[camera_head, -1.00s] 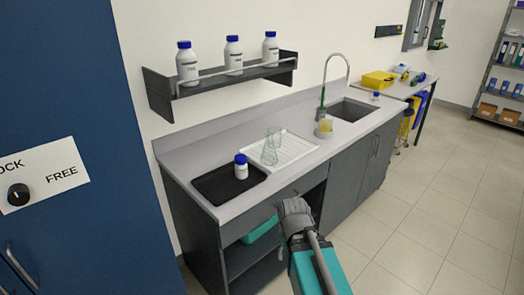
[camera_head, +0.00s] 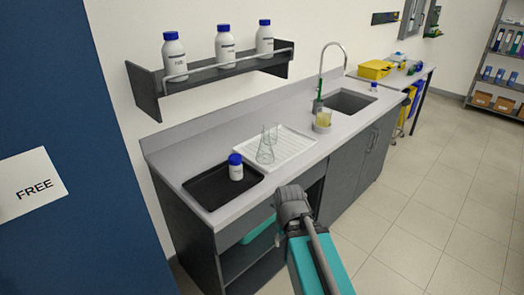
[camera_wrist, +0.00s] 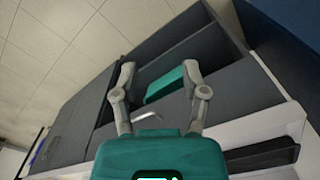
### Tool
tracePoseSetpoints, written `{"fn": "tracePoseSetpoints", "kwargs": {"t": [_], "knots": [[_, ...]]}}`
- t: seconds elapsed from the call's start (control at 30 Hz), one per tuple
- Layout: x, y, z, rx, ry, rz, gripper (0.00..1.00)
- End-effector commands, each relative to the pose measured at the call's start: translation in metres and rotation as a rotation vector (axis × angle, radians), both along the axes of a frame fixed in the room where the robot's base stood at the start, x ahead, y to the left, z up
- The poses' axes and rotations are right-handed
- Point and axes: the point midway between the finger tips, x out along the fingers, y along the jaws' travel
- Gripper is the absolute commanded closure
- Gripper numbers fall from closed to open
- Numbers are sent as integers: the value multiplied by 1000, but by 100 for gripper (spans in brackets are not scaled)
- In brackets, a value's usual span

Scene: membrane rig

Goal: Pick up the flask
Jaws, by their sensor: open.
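A clear glass flask (camera_head: 265,151) stands upright on the white ribbed draining mat (camera_head: 290,146) on the counter. Another clear glass piece (camera_head: 273,132) stands just behind it and partly overlaps it. My gripper (camera_wrist: 159,78) is open and empty in the wrist view, in front of the cabinet's open shelves. In the head view my arm's end (camera_head: 291,200) is in front of the counter's edge, apart from the flask and lower than it. The flask does not show in the wrist view.
A black tray (camera_head: 208,194) holds a blue-capped white bottle (camera_head: 236,167) left of the mat. A beaker with yellow liquid (camera_head: 322,120) stands by the sink (camera_head: 350,100). A wall shelf (camera_head: 225,66) with bottles hangs above. The floor at right is clear.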

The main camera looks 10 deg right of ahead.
Motion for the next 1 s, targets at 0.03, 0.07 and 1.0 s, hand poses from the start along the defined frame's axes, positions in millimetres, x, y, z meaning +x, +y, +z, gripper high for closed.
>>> {"fn": "tracePoseSetpoints", "kwargs": {"t": [0.03, 0.07, 1.0], "knots": [[0, 0, 0, 0, 0, 0, 43], [0, 0, 0, 0, 0, 0, 43], [149, -56, 24, -732, -241, 807, 10]]}}
